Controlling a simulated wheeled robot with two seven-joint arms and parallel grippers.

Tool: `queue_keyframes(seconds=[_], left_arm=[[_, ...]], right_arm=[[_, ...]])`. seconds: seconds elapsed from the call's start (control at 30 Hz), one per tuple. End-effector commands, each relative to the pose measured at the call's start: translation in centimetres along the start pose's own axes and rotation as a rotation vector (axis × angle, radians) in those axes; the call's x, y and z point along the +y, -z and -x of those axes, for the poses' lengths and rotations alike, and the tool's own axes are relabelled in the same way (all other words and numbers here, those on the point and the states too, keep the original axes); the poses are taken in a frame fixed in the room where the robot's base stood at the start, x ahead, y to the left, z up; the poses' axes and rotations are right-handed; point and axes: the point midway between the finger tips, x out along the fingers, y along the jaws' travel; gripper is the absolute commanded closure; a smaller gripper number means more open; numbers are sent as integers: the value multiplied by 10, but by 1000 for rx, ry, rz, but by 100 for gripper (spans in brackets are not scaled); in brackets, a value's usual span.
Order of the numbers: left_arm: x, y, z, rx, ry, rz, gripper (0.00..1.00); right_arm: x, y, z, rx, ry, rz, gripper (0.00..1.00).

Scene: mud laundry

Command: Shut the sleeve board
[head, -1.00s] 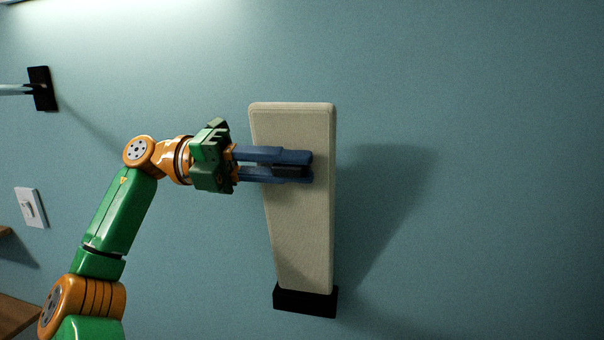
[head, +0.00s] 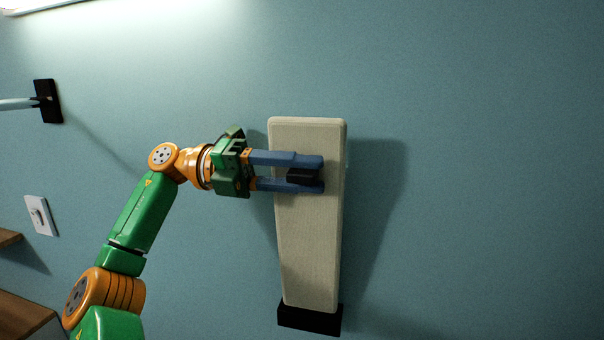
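The sleeve board (head: 308,250) is a long, pale, padded board, wider at the top, upright on the wall in the head view. Its lower end sits in a black wall bracket (head: 310,318). Its shadow falls to the right, so its upper part appears to stand off the wall. A black handle (head: 305,177) sticks out of its upper front. My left gripper (head: 308,174) comes in from the left, its blue fingers above and below the handle. It looks shut on the handle, with no clear gap at the fingertips. My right gripper is not in view.
A black wall mount (head: 47,101) with a pale rod is at the upper left. A white switch (head: 40,215) is below it. Wooden edges (head: 22,318) show at the lower left. The wall right of the board is bare.

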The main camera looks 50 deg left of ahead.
Motion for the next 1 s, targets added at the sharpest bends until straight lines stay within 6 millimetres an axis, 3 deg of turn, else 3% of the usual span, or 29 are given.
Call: queue_keyframes(seconds=[0.4, 0.7, 1.0], left_arm=[[1, 0, 2, 0, -2, 4, 50], [1, -1, 52, -4, -6, 8, 50], [1, 1, 70, 1, -4, 3, 50]], right_arm=[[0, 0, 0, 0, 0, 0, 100], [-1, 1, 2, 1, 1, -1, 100], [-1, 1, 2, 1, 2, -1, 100]])
